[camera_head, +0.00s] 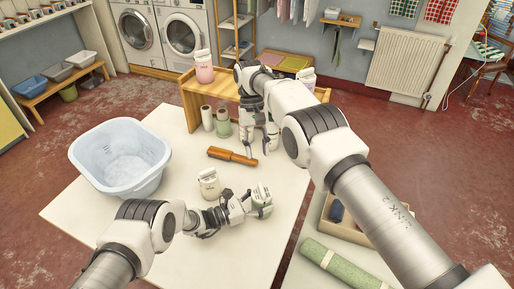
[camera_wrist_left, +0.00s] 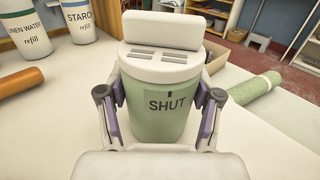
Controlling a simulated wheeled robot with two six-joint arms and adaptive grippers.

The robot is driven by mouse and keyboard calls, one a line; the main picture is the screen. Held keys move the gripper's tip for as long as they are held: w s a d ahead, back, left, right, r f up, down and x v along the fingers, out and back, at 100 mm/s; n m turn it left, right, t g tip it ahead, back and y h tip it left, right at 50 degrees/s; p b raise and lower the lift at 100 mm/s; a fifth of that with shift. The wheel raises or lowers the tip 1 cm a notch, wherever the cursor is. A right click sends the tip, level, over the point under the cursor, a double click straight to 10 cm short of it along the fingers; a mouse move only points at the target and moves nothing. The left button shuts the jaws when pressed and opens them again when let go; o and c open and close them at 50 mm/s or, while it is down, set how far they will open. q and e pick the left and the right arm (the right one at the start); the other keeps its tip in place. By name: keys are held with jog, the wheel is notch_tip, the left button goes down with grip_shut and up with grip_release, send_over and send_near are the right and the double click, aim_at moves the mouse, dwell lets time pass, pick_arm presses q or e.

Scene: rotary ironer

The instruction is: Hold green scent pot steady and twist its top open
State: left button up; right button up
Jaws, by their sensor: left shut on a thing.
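The green scent pot (camera_wrist_left: 160,110) stands upright in the left wrist view. Its white top (camera_wrist_left: 160,63) has slots and a raised flat piece, and the word SHUT shows on its front. My left gripper (camera_wrist_left: 160,118) has its pads on both sides of the green body, below the top. In the head view the pot (camera_head: 262,208) is at the end of my left gripper (camera_head: 256,201), over the white table. My right gripper (camera_head: 261,145) points down beyond the pot, apart from it, with its fingers spread and nothing seen between them.
A pale blue basin (camera_head: 120,158) stands at the table's left. A white container (camera_head: 209,184) is near my left arm. A brown-orange roller (camera_head: 232,156) lies below two small spools or bottles (camera_head: 222,124). A wooden shelf (camera_head: 195,92) stands behind. A green roll (camera_head: 345,264) lies at lower right.

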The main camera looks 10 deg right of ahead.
pick_arm(q)
jog(key=o, duration=1.4)
jog(key=shift+c, duration=0.2)
